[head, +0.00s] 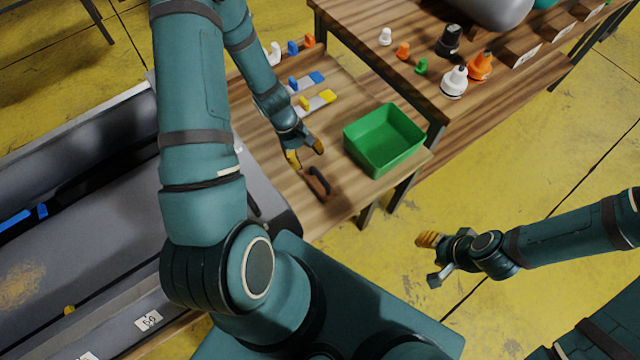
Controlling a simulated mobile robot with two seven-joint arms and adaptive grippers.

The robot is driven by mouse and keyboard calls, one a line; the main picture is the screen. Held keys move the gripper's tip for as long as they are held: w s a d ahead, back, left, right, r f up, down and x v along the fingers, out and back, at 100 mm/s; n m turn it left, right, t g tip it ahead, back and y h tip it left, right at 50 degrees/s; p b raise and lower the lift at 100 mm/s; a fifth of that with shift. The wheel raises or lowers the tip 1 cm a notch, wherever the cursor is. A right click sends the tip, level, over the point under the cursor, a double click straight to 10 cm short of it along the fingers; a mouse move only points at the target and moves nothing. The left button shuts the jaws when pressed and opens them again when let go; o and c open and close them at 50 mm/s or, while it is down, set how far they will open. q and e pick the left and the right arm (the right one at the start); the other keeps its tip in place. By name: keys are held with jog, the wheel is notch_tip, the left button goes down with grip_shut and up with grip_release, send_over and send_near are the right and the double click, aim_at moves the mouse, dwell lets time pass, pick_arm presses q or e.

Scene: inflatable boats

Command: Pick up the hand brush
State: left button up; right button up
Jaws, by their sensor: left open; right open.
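A brown tool with a dark arched handle (319,182), which looks like the hand brush, lies on the wooden table near its front edge. Its underside is hidden. My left gripper (305,155) is open and empty, pointing down just behind and above this brush, with a small gap in the picture between fingers and handle. I cannot tell its exact height. My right gripper (431,261) is open and empty, out over the yellow floor to the right of the table.
A green bin (384,140) stands right of the brush. Blue-handled (308,81) and yellow-handled (317,102) tools lie farther back. A higher wooden bench (420,80) with bottles and small coloured pieces stands behind. A grey inflatable boat (80,240) lies left.

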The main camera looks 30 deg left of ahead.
aim_at(317, 172)
pick_arm(q)
jog(key=x, duration=0.2)
jog(key=shift+d+f, duration=0.2)
jog(key=shift+f, duration=0.05)
jog(key=shift+b+x, duration=1)
jog(key=shift+x, duration=1.6)
jog(key=shift+s+d+r, duration=0.1)
grip_shut()
